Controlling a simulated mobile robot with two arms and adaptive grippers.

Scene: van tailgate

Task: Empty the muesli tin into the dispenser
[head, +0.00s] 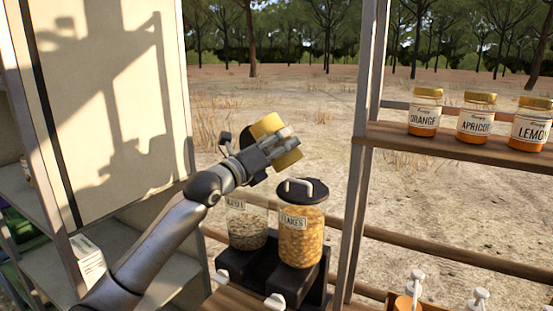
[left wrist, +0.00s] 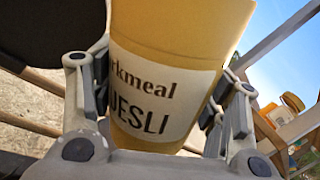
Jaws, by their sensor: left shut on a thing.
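My left gripper (head: 280,143) is shut on the yellow muesli tin (head: 290,160), tilted above the two dispenser jars. In the left wrist view the tin (left wrist: 175,35) sits between both fingers, its white label reading "MUESLI" in part. Below and to the left stands the muesli dispenser (head: 247,228), a clear jar partly filled with pale flakes; my gripper and arm hide its top. A dark round piece (head: 245,140), seemingly its raised lid, shows behind the gripper. I cannot tell whether anything is leaving the tin. My right gripper is not in view.
The flakes dispenser (head: 301,235), with its black lid (head: 301,190) on, stands close beside the muesli jar on the right. A metal post (head: 362,150) rises right of it. Several jam jars (head: 425,112) stand on a wooden shelf (head: 450,148). Pump bottles (head: 408,295) are at lower right.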

